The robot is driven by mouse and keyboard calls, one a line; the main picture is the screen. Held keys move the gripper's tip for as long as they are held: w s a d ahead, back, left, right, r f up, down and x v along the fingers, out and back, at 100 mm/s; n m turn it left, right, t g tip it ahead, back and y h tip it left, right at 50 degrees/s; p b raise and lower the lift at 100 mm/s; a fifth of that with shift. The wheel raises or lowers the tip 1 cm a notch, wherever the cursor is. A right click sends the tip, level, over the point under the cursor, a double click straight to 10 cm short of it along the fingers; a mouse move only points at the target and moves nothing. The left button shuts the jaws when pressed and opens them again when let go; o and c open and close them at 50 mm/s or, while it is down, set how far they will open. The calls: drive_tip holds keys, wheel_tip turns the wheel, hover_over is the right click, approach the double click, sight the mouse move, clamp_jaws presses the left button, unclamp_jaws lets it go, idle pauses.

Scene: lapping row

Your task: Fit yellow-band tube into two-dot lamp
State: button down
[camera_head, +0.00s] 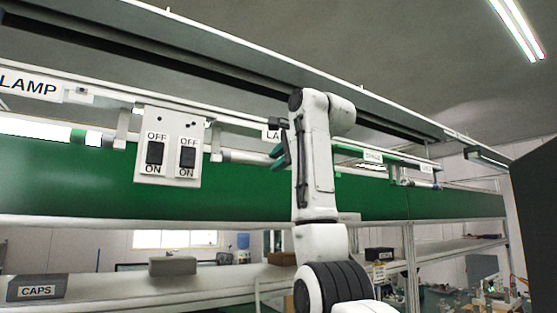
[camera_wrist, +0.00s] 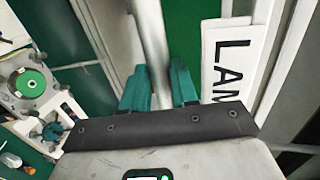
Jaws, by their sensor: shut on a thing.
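My gripper (camera_head: 281,158), with teal fingers, is up at the lamp row in the head view, just left of my arm. In the wrist view my gripper (camera_wrist: 158,88) is shut on a pale tube (camera_wrist: 150,40), which runs up between the fingers. A pale tube length (camera_head: 243,157) also shows in the head view, from a metal holder (camera_head: 216,140) to my fingers. I see no yellow band; my arm hides the tube's right part. I cannot tell whether its ends are seated. A LAMP plate (camera_wrist: 228,65) is beside the fingers, its dots out of view.
A switch box (camera_head: 167,148) with two OFF/ON rockers and small dark dots hangs left of my gripper. A green panel (camera_head: 80,185) backs the row. A CAPS box (camera_head: 37,288) stands on the shelf below.

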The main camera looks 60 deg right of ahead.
drive_tip(key=shift+f, duration=0.1)
idle(0.7)
drive_tip(key=c, duration=0.8)
unclamp_jaws()
drive_tip(key=b+v, duration=0.3)
drive_tip(key=v, duration=0.7)
drive_tip(key=shift+s+a+b, duration=0.15)
drive_tip(key=shift+s+b, duration=0.2)
drive_tip(key=shift+w, duration=0.1)
